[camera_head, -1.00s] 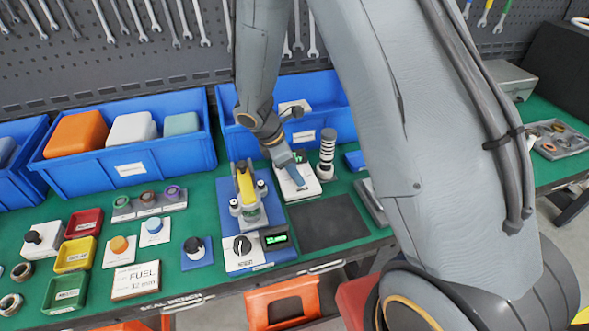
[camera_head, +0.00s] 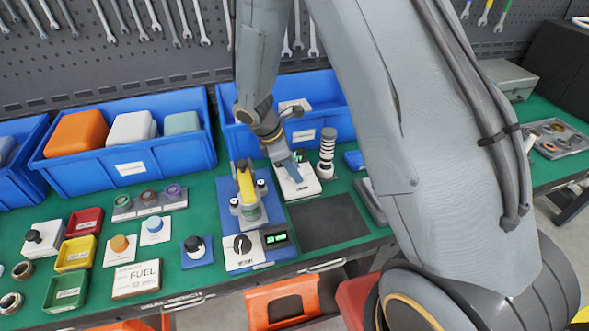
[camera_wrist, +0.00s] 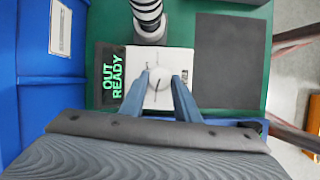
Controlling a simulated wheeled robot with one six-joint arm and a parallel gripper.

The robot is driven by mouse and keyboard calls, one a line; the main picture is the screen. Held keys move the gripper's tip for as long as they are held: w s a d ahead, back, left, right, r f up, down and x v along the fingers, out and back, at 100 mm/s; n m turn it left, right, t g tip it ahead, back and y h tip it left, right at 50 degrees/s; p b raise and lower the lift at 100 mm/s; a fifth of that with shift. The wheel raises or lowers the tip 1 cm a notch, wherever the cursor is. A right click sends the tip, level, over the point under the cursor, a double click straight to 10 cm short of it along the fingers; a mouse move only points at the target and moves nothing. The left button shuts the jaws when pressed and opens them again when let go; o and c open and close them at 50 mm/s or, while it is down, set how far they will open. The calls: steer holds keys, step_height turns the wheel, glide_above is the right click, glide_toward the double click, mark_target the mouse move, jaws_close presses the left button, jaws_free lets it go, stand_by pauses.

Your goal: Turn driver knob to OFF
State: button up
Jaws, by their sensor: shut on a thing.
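A light knob (camera_wrist: 159,80) with a dark pointer line sits on a white box (camera_wrist: 181,60) in the wrist view. I take it for the driver knob; its position labels are too small to read. A dark display (camera_wrist: 111,75) beside it reads OUT READY in green. My gripper (camera_wrist: 161,84) is shut on the knob, one blue finger on each side. In the head view my gripper (camera_head: 296,178) reaches down onto the white box (camera_head: 307,186), hiding most of the knob.
A black-and-white striped post (camera_head: 327,152) stands just right of the box. A yellow-handled clamp fixture (camera_head: 246,190) is to the left. A blue bin (camera_head: 235,135) is behind. A dark mat (camera_head: 328,222) lies clear in front.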

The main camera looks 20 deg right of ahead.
steer(key=m, duration=0.2)
steer(key=m+g, duration=0.1)
steer(key=m, duration=0.1)
steer(key=m+g, duration=0.1)
steer(key=m, duration=0.1)
steer(key=shift+w+y+b, duration=0.3)
steer(key=shift+w+b, duration=0.05)
steer(key=shift+b, duration=0.05)
steer(key=shift+m+g, duration=0.3)
steer(key=o, duration=1)
steer(key=shift+o, duration=0.2)
steer(key=b+v, duration=0.2)
steer(key=v, duration=0.5)
steer(key=shift+r, duration=0.4)
